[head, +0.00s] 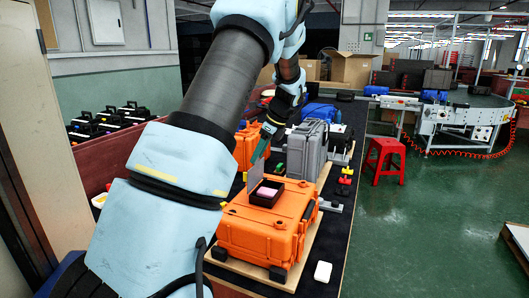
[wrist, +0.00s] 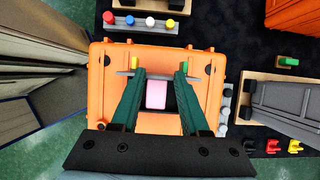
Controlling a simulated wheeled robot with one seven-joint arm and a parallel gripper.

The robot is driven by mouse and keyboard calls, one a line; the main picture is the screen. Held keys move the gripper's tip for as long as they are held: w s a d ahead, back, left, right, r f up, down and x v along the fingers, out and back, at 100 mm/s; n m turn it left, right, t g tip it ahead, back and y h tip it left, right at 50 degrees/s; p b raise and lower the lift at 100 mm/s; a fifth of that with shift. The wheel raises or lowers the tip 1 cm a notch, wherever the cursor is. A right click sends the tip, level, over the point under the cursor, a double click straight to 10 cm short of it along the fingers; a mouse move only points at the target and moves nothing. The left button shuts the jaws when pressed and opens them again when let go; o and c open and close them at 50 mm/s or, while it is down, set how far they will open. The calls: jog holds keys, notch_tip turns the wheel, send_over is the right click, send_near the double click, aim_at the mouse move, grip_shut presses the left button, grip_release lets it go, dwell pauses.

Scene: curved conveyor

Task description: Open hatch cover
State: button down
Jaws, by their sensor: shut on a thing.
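An orange case (head: 262,232) sits on a wooden board, with a dark square opening (head: 266,195) in its top and a pink block (head: 267,191) inside. The grey hatch cover (head: 256,174) stands upright at the opening's edge. In the wrist view the cover (wrist: 160,73) appears nearly edge-on as a thin grey bar beyond the opening, with the pink block (wrist: 156,95) showing between the fingers. My gripper (wrist: 160,70) has its green fingers spread to either side and is shut on the cover. In the head view my arm partly hides the gripper (head: 261,157).
A grey case (head: 307,150) stands behind the orange one on the dark table. Coloured pegs (wrist: 142,21) line a strip beyond the case. A small white block (head: 323,271) lies at front right. A red stool (head: 385,160) stands on the floor right of the table.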

jog(key=shift+w+a+r, duration=0.1)
jog(key=shift+w+a, duration=0.15)
jog(key=shift+a, duration=0.25)
jog(key=shift+c, duration=2)
grip_release()
jog(key=shift+d, duration=0.1)
jog(key=shift+d, duration=0.1)
jog(key=shift+s+d+r, duration=0.1)
jog(key=shift+r, duration=0.1)
jog(key=b+v, duration=0.2)
jog(key=v, duration=0.8)
